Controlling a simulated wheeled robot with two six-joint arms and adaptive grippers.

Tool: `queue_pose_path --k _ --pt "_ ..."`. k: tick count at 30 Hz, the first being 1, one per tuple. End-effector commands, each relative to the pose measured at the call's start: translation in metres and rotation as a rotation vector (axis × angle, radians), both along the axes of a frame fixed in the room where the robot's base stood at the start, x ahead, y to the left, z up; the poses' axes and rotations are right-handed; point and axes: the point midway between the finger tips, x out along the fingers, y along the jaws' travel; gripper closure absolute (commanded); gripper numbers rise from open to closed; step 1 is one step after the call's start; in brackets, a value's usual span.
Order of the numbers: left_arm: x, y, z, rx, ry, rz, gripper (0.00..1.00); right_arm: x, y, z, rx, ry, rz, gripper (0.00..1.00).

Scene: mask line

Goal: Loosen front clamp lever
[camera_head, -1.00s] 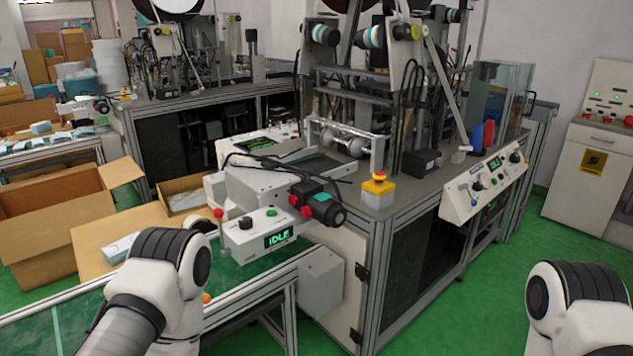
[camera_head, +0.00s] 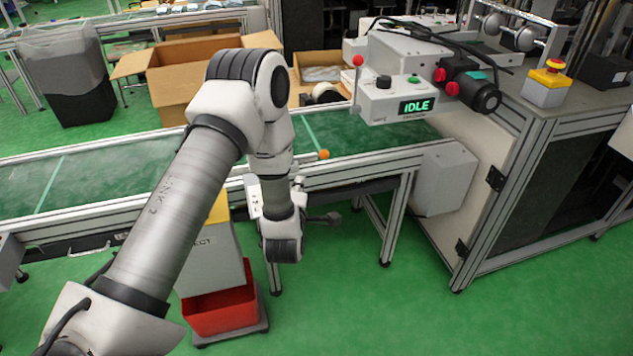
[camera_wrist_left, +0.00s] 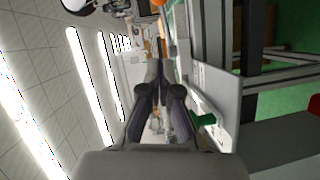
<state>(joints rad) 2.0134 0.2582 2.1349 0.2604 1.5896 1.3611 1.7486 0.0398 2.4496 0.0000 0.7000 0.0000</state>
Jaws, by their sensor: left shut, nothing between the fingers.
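A small orange ball knob (camera_head: 323,154) sits at the front rail of the green conveyor (camera_head: 355,152) in the head view. It looks like the clamp lever's end; its shaft is hard to make out. Orange also shows at the top edge of the left wrist view (camera_wrist_left: 156,4). My left gripper (camera_wrist_left: 156,70) is shut and empty, with its dark fingers together in the wrist view. In the head view my left wrist hangs in front of the conveyor, left of and below the knob, and largely hides the gripper. The fingers look apart from the knob. My right gripper is out of view.
A control box (camera_head: 395,100) reading IDLE, with a red-ball lever (camera_head: 357,61), overhangs the conveyor. A white box (camera_head: 215,260) and a red bin (camera_head: 225,312) stand close to my left wrist. Cardboard boxes (camera_head: 190,75) lie behind. Green floor (camera_head: 380,310) is clear at front right.

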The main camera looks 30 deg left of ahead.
Motion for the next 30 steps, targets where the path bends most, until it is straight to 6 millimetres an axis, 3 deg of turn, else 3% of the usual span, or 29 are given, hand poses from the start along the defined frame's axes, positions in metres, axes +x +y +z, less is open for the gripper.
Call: queue_pose_path --k 1,8,19,24,30 --pt "0.002 0.001 -0.002 0.000 -0.008 0.001 1.00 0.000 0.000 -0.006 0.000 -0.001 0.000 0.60" --pt "0.023 0.011 -0.001 0.000 -0.009 0.000 1.00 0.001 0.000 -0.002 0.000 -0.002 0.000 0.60" --pt "0.093 0.047 -0.013 0.003 -0.006 -0.001 1.00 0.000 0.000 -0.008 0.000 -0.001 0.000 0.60" --pt "0.118 0.035 -0.019 0.003 -0.004 -0.006 1.00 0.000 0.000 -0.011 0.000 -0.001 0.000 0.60" --pt "0.127 0.033 -0.020 0.001 -0.002 -0.003 1.00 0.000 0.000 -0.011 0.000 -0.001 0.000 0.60"
